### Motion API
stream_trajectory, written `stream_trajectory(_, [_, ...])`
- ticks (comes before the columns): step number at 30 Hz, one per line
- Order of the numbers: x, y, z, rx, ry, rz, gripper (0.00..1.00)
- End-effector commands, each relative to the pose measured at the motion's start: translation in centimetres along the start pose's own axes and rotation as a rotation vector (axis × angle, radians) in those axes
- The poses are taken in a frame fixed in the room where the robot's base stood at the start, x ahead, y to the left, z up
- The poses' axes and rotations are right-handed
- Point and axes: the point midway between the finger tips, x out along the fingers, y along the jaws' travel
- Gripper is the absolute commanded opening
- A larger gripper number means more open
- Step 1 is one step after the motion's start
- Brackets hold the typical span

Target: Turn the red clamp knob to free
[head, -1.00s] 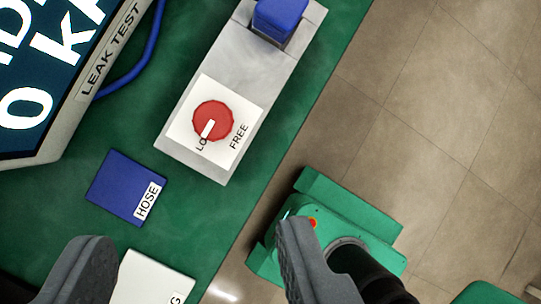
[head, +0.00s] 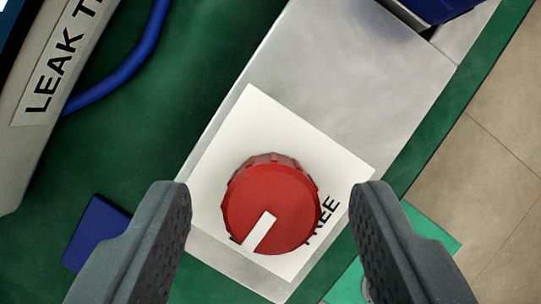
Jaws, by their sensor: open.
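The red clamp knob (head: 270,205) sits on a white label plate (head: 265,115) on a grey metal block (head: 345,65). Its white pointer mark points to the lower left, where the other word of the label is hidden by the knob. The word FREE, partly covered by the knob, shows at the knob's right. My gripper (head: 271,190) is open, one finger to the left and one to the right of the knob. Neither finger visibly touches the knob, and nothing is held.
A blue part (head: 440,8) stands on the block's upper end. The leak test unit (head: 35,125) and a blue hose (head: 125,75) are at the left. A blue pad (head: 92,235) lies lower left on the green bench. Tiled floor (head: 500,140) shows at the right.

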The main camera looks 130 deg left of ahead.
Motion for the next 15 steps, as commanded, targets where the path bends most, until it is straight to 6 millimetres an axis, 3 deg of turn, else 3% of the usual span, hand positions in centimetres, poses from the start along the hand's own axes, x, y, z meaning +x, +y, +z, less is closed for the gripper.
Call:
stream_trajectory(9, [0.55,-0.03,0.01,0.0,0.0,-0.001,0.5])
stream_trajectory(14, [0.54,-0.05,0.03,-0.001,0.0,-0.001,0.09])
stream_trajectory(15, [0.54,-0.05,0.04,-0.001,0.0,-0.001,0.06])
